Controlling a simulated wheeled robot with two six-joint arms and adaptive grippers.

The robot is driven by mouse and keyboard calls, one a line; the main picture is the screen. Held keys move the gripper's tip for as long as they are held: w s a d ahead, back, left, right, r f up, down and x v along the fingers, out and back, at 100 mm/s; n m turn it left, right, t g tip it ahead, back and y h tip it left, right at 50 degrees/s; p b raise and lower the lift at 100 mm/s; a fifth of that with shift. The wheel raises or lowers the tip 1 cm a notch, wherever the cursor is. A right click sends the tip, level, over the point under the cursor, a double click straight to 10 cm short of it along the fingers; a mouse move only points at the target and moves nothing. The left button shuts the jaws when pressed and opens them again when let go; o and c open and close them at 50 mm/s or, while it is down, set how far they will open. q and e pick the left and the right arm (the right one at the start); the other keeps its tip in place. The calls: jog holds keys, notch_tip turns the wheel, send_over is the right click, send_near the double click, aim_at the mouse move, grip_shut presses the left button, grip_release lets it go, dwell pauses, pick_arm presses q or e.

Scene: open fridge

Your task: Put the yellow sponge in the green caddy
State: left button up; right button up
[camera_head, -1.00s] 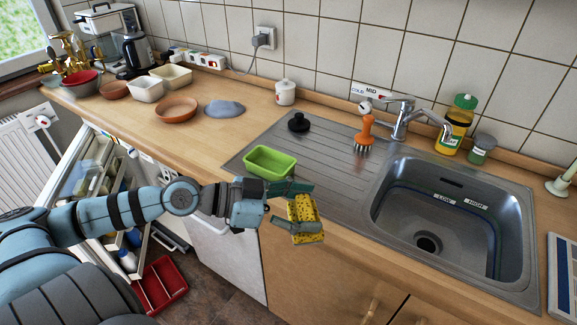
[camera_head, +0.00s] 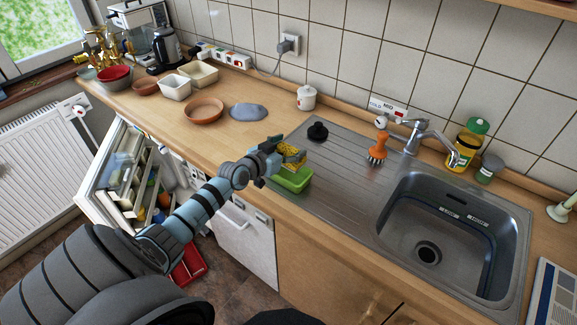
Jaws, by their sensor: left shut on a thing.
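The yellow sponge (camera_head: 291,158) is held in my left gripper (camera_head: 281,157), which is shut on it. Gripper and sponge are over the green caddy (camera_head: 294,181), at its back part in the picture. I cannot tell whether the sponge is above the caddy's rim or partly inside it. The caddy stands on the left end of the sink's metal drainboard, and the sponge and gripper hide part of it. My right gripper is not in view.
The sink basin (camera_head: 430,240) lies to the right. A black plug (camera_head: 317,132) and an orange brush (camera_head: 377,148) stand behind the caddy. A clay dish (camera_head: 204,111) and a grey cloth-like piece (camera_head: 248,112) lie on the counter. The open fridge (camera_head: 125,185) is at lower left.

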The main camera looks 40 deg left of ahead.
pick_arm(q)
notch_tip(320, 180, down, 8)
jog(key=b, duration=0.4)
jog(key=shift+r, duration=0.15)
jog(key=o, duration=0.9)
jog(key=shift+r, duration=0.1)
